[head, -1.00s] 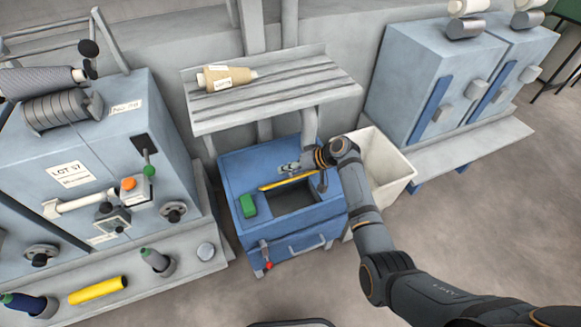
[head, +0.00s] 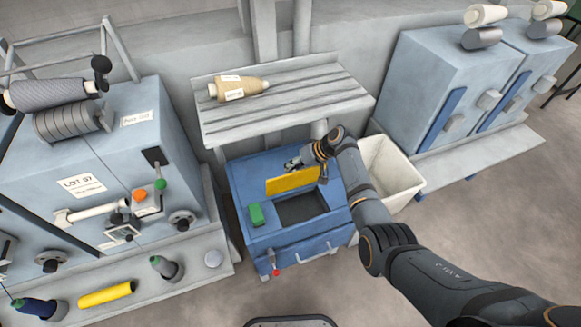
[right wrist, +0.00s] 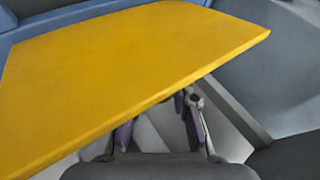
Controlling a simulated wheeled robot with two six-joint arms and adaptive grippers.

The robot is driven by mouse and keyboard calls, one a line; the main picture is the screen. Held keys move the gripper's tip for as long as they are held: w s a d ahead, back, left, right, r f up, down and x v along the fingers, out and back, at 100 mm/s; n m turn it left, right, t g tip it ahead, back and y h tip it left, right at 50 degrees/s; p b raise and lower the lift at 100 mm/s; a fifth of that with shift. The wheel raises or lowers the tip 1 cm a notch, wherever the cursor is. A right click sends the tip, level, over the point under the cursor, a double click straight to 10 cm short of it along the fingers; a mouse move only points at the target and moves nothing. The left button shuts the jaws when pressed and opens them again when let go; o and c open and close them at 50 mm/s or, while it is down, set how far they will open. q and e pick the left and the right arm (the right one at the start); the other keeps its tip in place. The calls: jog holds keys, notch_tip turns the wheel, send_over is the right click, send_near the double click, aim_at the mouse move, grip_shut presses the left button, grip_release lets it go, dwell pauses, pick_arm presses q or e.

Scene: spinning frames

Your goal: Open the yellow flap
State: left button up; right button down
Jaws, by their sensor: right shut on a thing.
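The yellow flap (head: 292,180) stands raised at the back edge of the dark opening (head: 302,208) in the top of the blue box. Its broad face shows toward me in the head view, and the opening in front of it is uncovered. My right gripper (head: 294,164) is behind the flap at its upper edge, shut on it. In the right wrist view the flap (right wrist: 130,70) fills much of the picture and partly hides the fingers (right wrist: 160,122), so the exact contact is hidden. My left gripper is not in view.
A slatted shelf (head: 215,125) with a yarn cone (head: 238,88) stands behind and above. A white bin (head: 400,190) is close on the right, beside my right arm.

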jog(key=shift+w+d+r, duration=0.2)
jog(key=shift+w+r, duration=0.25)
jog(key=shift+w, duration=0.05)
jog(key=c, duration=1.6)
grip_release()
jog(key=shift+c, duration=0.2)
jog(key=o, duration=0.5)
jog(key=shift+s+d, duration=0.2)
jog(key=shift+a+f, duration=0.1)
jog(key=shift+f, duration=0.05)
jog(key=shift+s, duration=0.1)
jog(key=v, duration=1.2)
jog(key=shift+a, duration=0.1)
